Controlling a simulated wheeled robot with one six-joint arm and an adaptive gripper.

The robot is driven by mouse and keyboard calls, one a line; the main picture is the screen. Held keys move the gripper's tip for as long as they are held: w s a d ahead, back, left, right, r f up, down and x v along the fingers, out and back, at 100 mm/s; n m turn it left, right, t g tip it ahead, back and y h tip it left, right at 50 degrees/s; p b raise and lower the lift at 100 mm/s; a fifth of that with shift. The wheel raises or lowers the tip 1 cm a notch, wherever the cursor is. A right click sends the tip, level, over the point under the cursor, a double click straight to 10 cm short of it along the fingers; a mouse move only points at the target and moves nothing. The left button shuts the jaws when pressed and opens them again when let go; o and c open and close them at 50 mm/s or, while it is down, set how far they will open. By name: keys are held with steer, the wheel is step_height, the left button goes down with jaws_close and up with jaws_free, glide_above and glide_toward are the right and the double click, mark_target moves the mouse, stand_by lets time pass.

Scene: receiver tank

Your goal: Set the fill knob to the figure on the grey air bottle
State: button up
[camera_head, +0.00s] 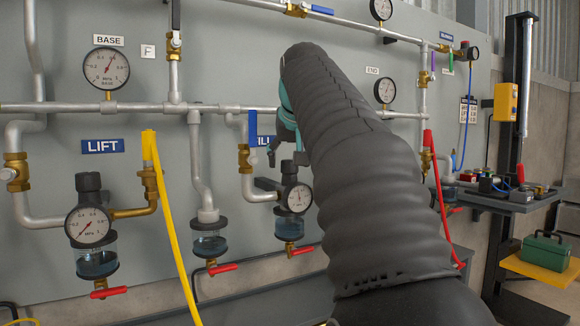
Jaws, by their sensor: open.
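The FILL label (264,141) on the grey panel is partly hidden by my gripper and arm. Below it is a regulator with a black knob (289,168), a round MPa gauge (298,198) and a clear bowl (289,228). My gripper (284,150), teal and dark, is open and empty. It appears just above the black knob in the picture; the depth gap between them cannot be told. My dark ribbed arm covers the area right of the knob. I cannot make out a grey air bottle or a figure on one.
The LIFT regulator (88,205) stands left, with a yellow hose (172,225) beside it. Pipes and a blue valve lever (253,128) lie close to my gripper. A red hose (440,200) hangs right. A shelf (510,203) and green toolbox (545,250) stand far right.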

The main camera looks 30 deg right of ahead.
steer(key=shift+w+d+f, duration=0.15)
steer(key=shift+w+f, duration=0.2)
steer(key=shift+f, duration=0.05)
steer(key=c, duration=1.1)
steer(key=shift+c, duration=0.2)
steer(key=shift+r+n+p, duration=0.1)
steer(key=shift+n+p, duration=0.2)
steer(key=n+y+p, duration=0.2)
steer(key=shift+d+r+n+y, duration=0.1)
steer(key=shift+n+y, duration=0.2)
steer(key=shift+n, duration=0.1)
steer(key=n+y+p, duration=0.3)
steer(key=n+p, duration=0.1)
steer(key=shift+y, duration=0.3)
steer(key=n+g+y+p, duration=0.2)
steer(key=n+y+p, duration=0.1)
steer(key=n+p, duration=0.1)
steer(key=shift+n, duration=0.6)
steer(key=shift+n+g+y+p, duration=0.3)
steer(key=shift+n+g+p, duration=0.2)
steer(key=shift+n+p, duration=0.2)
